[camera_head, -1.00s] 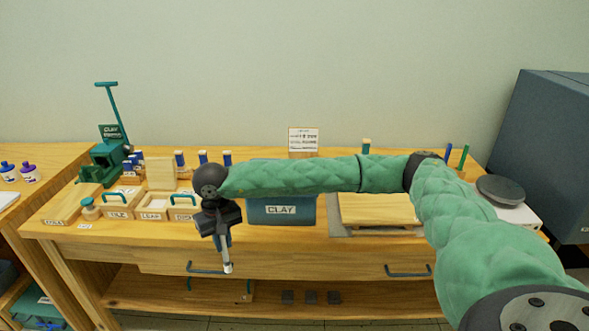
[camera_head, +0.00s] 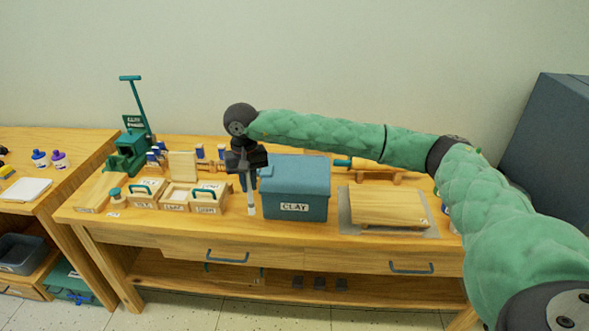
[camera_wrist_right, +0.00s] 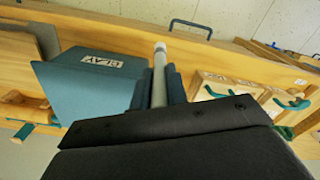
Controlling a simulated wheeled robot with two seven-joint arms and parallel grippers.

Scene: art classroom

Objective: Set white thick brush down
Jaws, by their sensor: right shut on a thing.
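The white thick brush (camera_head: 251,209) hangs down, nearly upright, from my right gripper (camera_head: 247,182). Its pale end is low over the workbench top (camera_head: 300,228), between the blue clay bin and the small wooden boxes. I cannot tell whether it touches the wood. In the right wrist view the brush (camera_wrist_right: 159,72) sits between the two dark fingers of my right gripper (camera_wrist_right: 158,88), which is shut on it. The upper part of the brush is hidden by the gripper. My left gripper is not in view.
The clay bin (camera_head: 296,190) stands close on the right of the brush. Wooden boxes with teal handles (camera_head: 208,195) stand close on the left. A wooden board (camera_head: 388,207) lies farther right. A teal clay press (camera_head: 128,150) stands at the back left. The front strip of the bench is clear.

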